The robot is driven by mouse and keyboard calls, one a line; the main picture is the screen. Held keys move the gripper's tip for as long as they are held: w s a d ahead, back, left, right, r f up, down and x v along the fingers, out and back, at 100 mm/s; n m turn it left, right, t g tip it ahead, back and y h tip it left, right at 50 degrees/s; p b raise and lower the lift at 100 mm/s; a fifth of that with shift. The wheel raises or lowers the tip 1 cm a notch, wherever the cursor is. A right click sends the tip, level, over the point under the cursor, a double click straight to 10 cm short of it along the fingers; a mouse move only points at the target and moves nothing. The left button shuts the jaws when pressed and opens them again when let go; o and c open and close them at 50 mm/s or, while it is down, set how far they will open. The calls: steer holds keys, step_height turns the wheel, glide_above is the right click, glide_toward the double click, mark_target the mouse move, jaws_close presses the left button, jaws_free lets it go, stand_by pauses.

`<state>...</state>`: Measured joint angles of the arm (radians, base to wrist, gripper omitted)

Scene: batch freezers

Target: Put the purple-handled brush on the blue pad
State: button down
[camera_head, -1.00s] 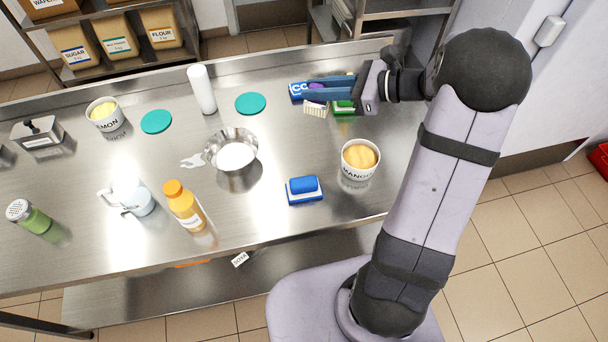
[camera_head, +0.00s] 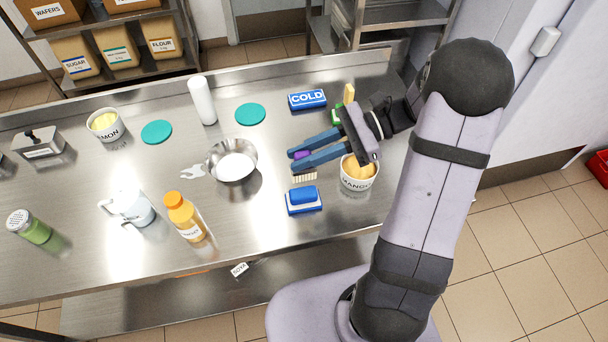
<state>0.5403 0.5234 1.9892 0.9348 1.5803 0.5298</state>
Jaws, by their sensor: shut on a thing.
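The purple-handled brush (camera_head: 304,177) is held between my gripper's blue fingers; a bit of purple handle shows between them and its pale bristles hang below. My gripper (camera_head: 300,160) is shut on the handle, and the fingers hide most of it. A blue pad-like item (camera_head: 304,206) with a white edge and a raised blue top lies on the steel table just in front of the bristles. The brush appears above the table, apart from this item; the exact height is hard to tell. A flat blue pack marked COLD (camera_head: 307,99) lies farther back.
The mango tub (camera_head: 358,183) stands close right of the blue item, partly under my gripper. A metal bowl (camera_head: 231,161) is to the left. A green item (camera_head: 337,114) and a yellow block (camera_head: 349,93) are partly hidden behind my gripper. An orange bottle (camera_head: 185,218) stands front left.

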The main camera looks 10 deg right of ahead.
mark_target(304, 174)
steer(key=shift+f+p, duration=0.65)
steer(key=shift+f, duration=2.7)
steer(key=shift+f, duration=0.15)
steer(key=c, duration=1.6)
jaws_free()
